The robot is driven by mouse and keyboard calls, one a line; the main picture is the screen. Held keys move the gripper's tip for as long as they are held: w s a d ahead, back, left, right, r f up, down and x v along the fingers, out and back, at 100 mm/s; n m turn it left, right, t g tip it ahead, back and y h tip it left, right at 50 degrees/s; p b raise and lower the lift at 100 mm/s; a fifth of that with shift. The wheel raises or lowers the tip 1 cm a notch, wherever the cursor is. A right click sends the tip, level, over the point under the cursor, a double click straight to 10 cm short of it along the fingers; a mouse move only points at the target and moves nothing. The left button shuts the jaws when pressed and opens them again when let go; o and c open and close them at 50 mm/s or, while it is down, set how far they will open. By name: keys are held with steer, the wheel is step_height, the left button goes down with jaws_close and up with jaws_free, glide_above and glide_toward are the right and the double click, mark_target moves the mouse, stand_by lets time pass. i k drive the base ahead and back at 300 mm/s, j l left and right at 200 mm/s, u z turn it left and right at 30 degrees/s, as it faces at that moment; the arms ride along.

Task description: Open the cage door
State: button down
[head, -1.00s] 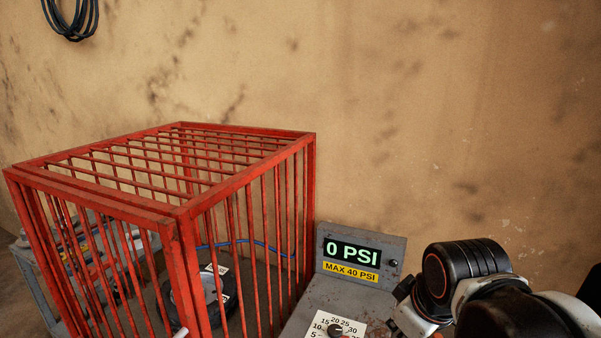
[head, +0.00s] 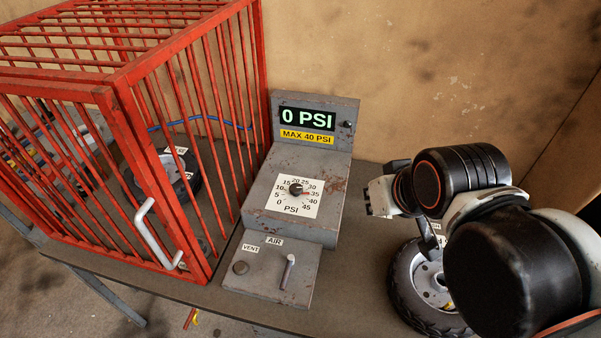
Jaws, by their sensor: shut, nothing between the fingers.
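The red barred cage (head: 190,120) stands on the bench at the left. Its front door (head: 75,185) looks closed, flush with the frame. A pale, bent bar handle (head: 155,238) is on the door's right edge. My gripper (head: 429,234) is partly visible below my wrist, above a tire at the right. It is shut and empty, well to the right of the handle and apart from the cage. My arm hides part of it.
A grey control box (head: 315,180) reading 0 PSI stands between cage and arm, with a dial (head: 296,188) and an air lever (head: 288,270). A wheel (head: 415,290) lies at the right. Another wheel (head: 170,172) is inside the cage. The bench edge (head: 190,292) runs in front.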

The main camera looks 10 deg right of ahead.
mark_target(104, 96)
steer(key=u, duration=1.7)
steer(key=k+u, duration=0.1)
steer(key=u, duration=0.35)
